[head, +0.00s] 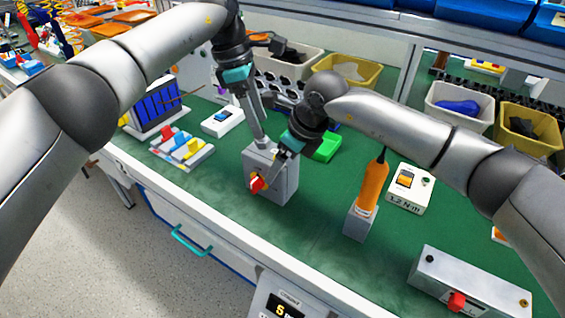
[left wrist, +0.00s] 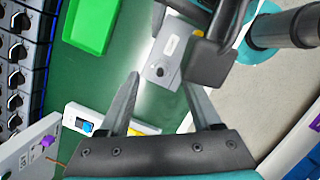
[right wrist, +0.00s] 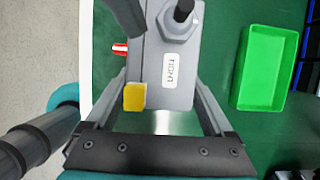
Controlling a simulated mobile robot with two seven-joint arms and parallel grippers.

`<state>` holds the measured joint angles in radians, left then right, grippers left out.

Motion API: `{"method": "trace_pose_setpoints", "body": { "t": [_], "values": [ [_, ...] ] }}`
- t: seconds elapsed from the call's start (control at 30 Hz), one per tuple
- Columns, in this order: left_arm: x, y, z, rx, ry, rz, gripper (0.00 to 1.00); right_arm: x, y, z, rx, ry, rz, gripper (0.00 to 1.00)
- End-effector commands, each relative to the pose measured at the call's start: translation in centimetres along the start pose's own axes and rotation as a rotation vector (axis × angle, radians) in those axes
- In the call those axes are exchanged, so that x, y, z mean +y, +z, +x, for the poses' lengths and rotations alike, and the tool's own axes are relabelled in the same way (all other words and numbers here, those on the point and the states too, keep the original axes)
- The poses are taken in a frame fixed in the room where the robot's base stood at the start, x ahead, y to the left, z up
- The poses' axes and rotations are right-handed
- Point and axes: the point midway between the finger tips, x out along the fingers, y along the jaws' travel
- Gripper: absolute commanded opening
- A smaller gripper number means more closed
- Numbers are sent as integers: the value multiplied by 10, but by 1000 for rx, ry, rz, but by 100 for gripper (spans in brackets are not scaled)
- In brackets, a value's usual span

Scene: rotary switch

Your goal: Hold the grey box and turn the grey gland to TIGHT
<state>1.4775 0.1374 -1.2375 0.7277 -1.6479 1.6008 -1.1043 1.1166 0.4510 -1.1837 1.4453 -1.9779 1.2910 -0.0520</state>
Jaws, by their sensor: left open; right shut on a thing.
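The grey box (head: 284,180) stands on the green bench with a red knob (head: 257,184) on its front. My right gripper (head: 279,160) is shut on the box; in the right wrist view its fingers (right wrist: 160,108) lie on either side of it. The grey hex gland (right wrist: 178,24), with a dark stub in it, sits beside a small white label (right wrist: 169,70). My left gripper (head: 262,138) is open above the box. In the left wrist view a dark round part (left wrist: 160,72) on the box shows between its fingertips (left wrist: 161,82). The label text is too small to read.
An orange-handled tool (head: 373,185) stands in a grey block right of the box. A green tray (head: 327,147) lies behind it. A white switch box (head: 408,188) and a grey box with red knob (head: 470,283) lie right.

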Motion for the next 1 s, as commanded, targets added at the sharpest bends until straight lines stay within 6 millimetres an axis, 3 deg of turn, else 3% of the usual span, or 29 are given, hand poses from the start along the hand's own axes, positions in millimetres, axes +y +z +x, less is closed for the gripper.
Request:
{"method": "trace_pose_setpoints", "body": {
  "t": [0.3, 0.7, 1.0],
  "values": [
    [0, -9, 33, 1, 0, -1, 65, 0, 1, -1, -4, -1, -1, 4],
    [0, -10, 38, 1, 0, 0, 65, 0, 1, -1, -4, -1, 0, 4],
    [0, -10, 38, 0, 0, 0, 32, 0, 1, -1, -4, -1, -1, 4]
  ]
}}
